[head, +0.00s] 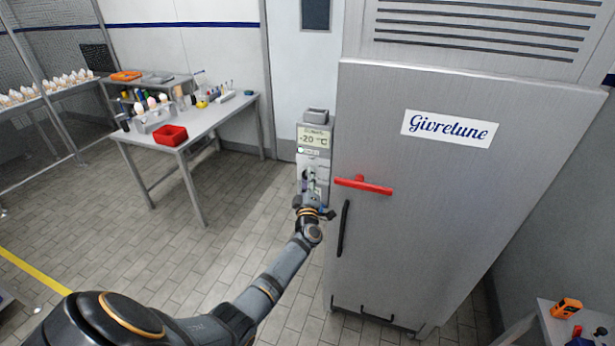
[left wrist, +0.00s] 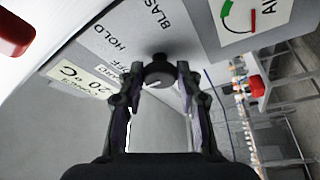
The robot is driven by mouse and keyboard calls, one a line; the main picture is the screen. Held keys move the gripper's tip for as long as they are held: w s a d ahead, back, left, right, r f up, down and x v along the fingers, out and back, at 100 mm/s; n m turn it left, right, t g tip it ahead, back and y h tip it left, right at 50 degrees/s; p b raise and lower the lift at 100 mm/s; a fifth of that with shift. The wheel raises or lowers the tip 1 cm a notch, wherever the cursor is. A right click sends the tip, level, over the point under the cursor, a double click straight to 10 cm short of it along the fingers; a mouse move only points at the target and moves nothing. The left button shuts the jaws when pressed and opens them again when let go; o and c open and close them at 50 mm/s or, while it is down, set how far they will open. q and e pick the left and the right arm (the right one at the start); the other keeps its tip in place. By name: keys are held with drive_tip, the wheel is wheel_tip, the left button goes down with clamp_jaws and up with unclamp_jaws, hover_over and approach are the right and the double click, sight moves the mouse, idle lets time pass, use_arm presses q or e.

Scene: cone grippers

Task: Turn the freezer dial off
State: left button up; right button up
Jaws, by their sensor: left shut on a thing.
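The freezer dial (left wrist: 158,74) is a dark round knob on the grey control box (head: 312,160), which is mounted on the left side of the freezer (head: 440,210). In the left wrist view, the words HOLD, OFF and BLAST are printed around the dial. I cannot tell which word it points at. In the head view the gripper hides the dial. My right gripper is out of view.
A table with a red bin (head: 171,135) and small items stands at the left. An orange device (head: 567,308) lies at the lower right. The tiled floor between is clear.

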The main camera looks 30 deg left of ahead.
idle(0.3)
use_arm(q)
drive_tip(key=o, duration=1.1)
drive_tip(key=shift+o, duration=0.2)
drive_tip(key=v, duration=1.2)
